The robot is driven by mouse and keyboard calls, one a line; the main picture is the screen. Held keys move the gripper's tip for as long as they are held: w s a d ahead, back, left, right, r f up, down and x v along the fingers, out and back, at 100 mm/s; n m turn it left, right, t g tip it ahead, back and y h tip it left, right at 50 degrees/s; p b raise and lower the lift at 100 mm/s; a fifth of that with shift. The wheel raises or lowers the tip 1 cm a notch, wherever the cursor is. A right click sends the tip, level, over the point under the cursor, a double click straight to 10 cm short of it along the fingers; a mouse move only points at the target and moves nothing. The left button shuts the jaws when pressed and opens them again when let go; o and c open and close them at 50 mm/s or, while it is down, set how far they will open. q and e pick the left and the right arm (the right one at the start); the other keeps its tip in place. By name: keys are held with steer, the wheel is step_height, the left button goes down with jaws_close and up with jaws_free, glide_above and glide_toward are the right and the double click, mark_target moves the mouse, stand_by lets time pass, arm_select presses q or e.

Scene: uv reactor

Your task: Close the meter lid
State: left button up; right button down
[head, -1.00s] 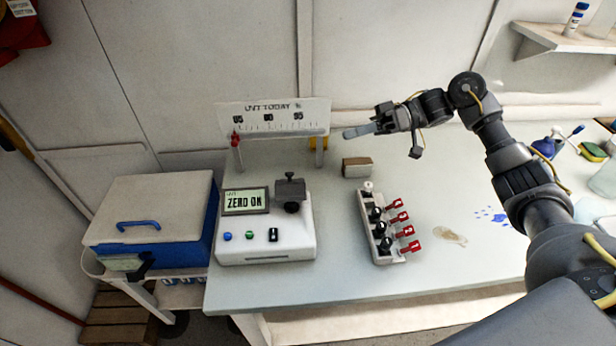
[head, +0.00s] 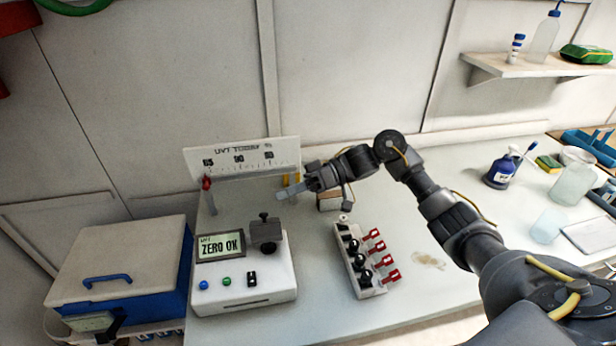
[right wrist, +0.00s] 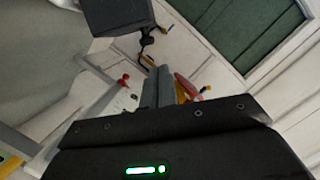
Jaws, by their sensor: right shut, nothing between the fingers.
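The white meter (head: 245,287) stands on the bench at the left, its screen (head: 221,245) reading "ZERO OK". Its dark grey lid (head: 265,230), with a small knob on top, is at the meter's back right corner. A black round part shows just below the lid. The lid looks raised, but I cannot tell its exact angle. My right gripper (head: 283,195) is shut and empty, above and behind the lid, in front of the scale board. Its closed fingers also show in the right wrist view (right wrist: 165,88). My left gripper is not in view.
The "UVT TODAY" board (head: 243,165) with a red marker stands behind the meter. A small wooden block (head: 335,201) is beside my right gripper. A rack (head: 358,260) with red tags stands right of the meter. A blue and white cooler (head: 125,265) is at the left.

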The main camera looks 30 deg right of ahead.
mark_target(265, 226)
steer(key=s+f, duration=0.1)
steer(key=s+a+f+p, duration=0.1)
steer(key=f, duration=0.1)
steer(key=shift+s+a+f+p, duration=0.15)
steer(key=shift+s+a+p, duration=0.05)
steer(key=shift+p, duration=0.1)
stand_by(0.3)
